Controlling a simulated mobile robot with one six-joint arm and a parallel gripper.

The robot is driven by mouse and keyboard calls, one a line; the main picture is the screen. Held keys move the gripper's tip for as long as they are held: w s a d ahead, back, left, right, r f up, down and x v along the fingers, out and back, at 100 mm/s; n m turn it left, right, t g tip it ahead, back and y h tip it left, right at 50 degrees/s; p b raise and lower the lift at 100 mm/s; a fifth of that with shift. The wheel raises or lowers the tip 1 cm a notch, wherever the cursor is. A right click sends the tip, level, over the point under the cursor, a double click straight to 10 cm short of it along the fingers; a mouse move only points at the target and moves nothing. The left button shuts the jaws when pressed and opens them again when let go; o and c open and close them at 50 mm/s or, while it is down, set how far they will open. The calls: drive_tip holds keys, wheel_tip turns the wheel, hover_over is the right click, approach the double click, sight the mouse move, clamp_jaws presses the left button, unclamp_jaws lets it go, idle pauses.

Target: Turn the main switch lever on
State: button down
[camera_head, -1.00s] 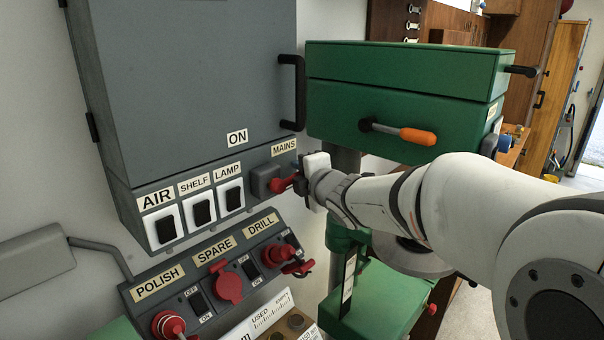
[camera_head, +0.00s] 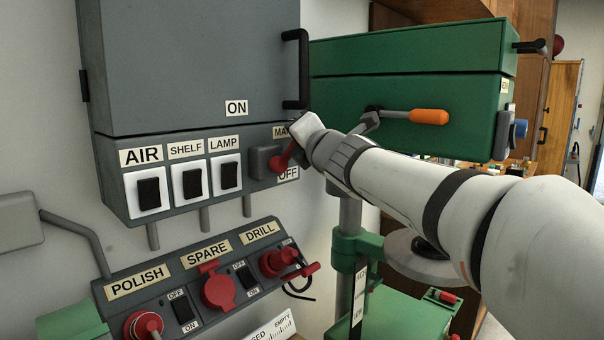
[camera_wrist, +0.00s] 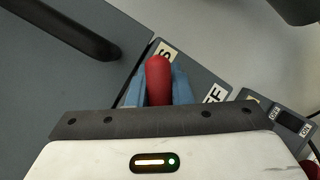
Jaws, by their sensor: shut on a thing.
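The red main switch lever (camera_head: 283,158) sits on its grey box under the MAINS label, at the right end of the switch row. It tilts up and to the right. My gripper (camera_wrist: 158,88) is shut on the lever; in the wrist view the red lever end (camera_wrist: 158,75) stands between the two blue fingers. In the head view the fingertips are partly hidden behind my wrist.
A grey cabinet (camera_head: 180,60) with a black handle (camera_head: 296,68) is above. AIR, SHELF and LAMP switches (camera_head: 192,184) are to the left. The socket panel (camera_head: 205,285) is below. A green drill press (camera_head: 410,60) with an orange-tipped lever (camera_head: 428,116) stands close behind my arm.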

drive_tip(key=s+a+r+n+y+b, duration=0.1)
drive_tip(key=n+y+b, duration=0.1)
drive_tip(key=n+b, duration=0.2)
drive_tip(key=s+a+r+n+y+b, duration=0.1)
drive_tip(key=s+a+n+y+b, duration=0.1)
drive_tip(key=n+b, duration=0.3)
drive_tip(key=s+a+r+n+y+b, duration=0.1)
drive_tip(key=n+b, duration=0.3)
drive_tip(key=b, duration=0.2)
drive_tip(key=shift+s+a+r+t+y+b, duration=0.1)
drive_tip(key=shift+s+a+t+y+b, duration=0.2)
drive_tip(key=shift+t+y, duration=0.1)
drive_tip(key=c, duration=1.6)
unclamp_jaws()
drive_tip(key=shift+r, duration=0.1)
